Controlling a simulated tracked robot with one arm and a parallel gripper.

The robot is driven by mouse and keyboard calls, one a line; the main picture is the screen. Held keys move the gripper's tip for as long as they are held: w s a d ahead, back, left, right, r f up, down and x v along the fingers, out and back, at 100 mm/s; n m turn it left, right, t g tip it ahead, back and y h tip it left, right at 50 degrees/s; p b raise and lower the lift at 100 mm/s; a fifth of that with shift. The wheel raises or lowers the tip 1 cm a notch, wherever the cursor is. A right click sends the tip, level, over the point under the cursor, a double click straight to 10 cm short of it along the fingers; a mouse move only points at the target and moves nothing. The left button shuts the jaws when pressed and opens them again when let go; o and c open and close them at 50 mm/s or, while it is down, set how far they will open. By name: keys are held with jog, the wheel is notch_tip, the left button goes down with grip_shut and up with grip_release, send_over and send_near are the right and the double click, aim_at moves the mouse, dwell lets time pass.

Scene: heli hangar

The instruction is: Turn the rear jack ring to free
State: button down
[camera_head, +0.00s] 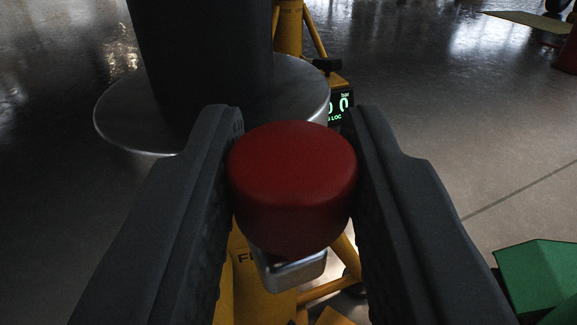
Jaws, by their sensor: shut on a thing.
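My gripper (294,190) is shut on a red round knob (292,185), with a dark finger on each side of it. A metal block (290,272) shows just under the knob. A yellow jack stand (262,295) with partly covered black lettering lies below. A wide silver disc (298,92) with a thick dark cylinder (203,60) on it stands behind the left finger. I cannot tell which part is the jack ring or how it is turned.
A small display (341,104) with green digits, "bar" and partly hidden letters "LOC" sits behind the right finger. Yellow struts (290,25) rise at the back. A green object (538,277) is at lower right. Glossy grey floor (440,100) is open at right.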

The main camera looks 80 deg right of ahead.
jog(key=shift+d, duration=0.1)
jog(key=c, duration=1.2)
grip_release()
jog(key=shift+o, duration=0.2)
jog(key=shift+a, duration=0.2)
jog(key=s+a+p, duration=0.2)
jog(key=a+p, duration=0.1)
jog(key=a, duration=1)
jog(key=shift+s, duration=0.15)
jog(key=shift+a, duration=0.1)
